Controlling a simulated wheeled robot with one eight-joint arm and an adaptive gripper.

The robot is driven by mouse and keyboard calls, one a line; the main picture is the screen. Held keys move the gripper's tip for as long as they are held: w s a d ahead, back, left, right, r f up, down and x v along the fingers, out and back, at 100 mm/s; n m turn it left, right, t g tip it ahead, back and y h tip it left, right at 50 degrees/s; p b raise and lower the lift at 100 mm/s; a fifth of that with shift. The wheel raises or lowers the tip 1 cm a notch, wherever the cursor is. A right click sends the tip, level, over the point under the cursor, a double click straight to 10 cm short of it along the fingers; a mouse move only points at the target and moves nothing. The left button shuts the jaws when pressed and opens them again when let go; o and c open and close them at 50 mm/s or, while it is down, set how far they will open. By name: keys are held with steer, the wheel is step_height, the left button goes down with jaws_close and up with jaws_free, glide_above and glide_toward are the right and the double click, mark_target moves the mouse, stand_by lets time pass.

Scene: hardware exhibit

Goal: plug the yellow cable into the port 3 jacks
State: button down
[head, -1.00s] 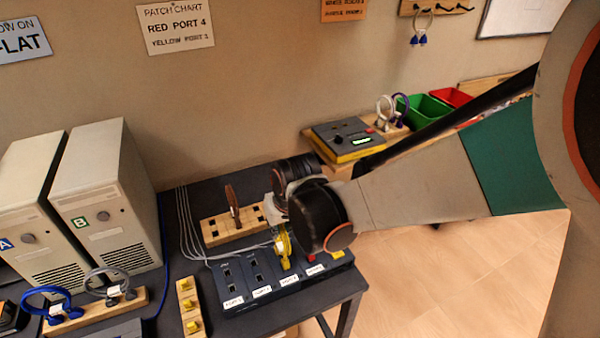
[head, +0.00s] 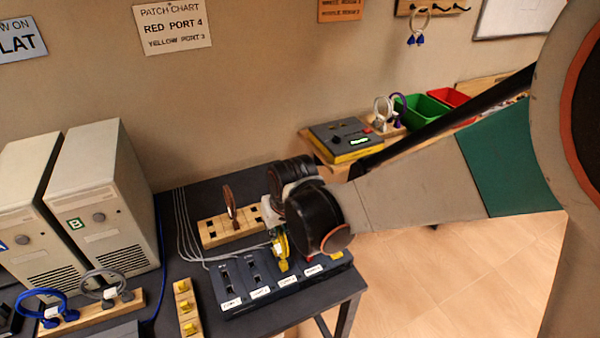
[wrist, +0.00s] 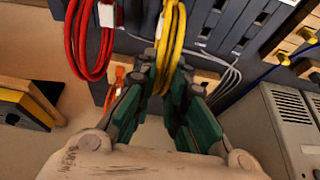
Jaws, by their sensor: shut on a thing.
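The yellow cable (wrist: 168,45) is a loop hanging between the green fingers of my gripper (wrist: 168,78) in the wrist view. My gripper is shut on it. In the head view the yellow cable (head: 281,250) shows at the dark port panel (head: 240,272), just left of my wrist. The panel has a row of white-labelled ports with dark jacks; the label print is too small to read surely. My wrist covers part of its right end. Whether the yellow plugs sit in any jacks is hidden. A red cable (wrist: 88,40) hangs at the panel, left of my gripper in the wrist view.
A wooden block with a brown loop (head: 230,195) stands behind the panel. A wooden strip with yellow plugs (head: 185,305) lies to its left. Grey cords (head: 185,230) run behind. Two computer towers (head: 105,195) stand left. A patch chart (head: 172,25) reads red port 4, yellow port 3.

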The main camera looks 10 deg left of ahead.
stand_by(0.3)
steer(key=c, duration=0.9)
jaws_free()
steer(key=shift+r, duration=0.1)
steer(key=shift+p+v, duration=2.65)
steer(key=shift+v, duration=1.15)
steer(key=shift+s, duration=0.1)
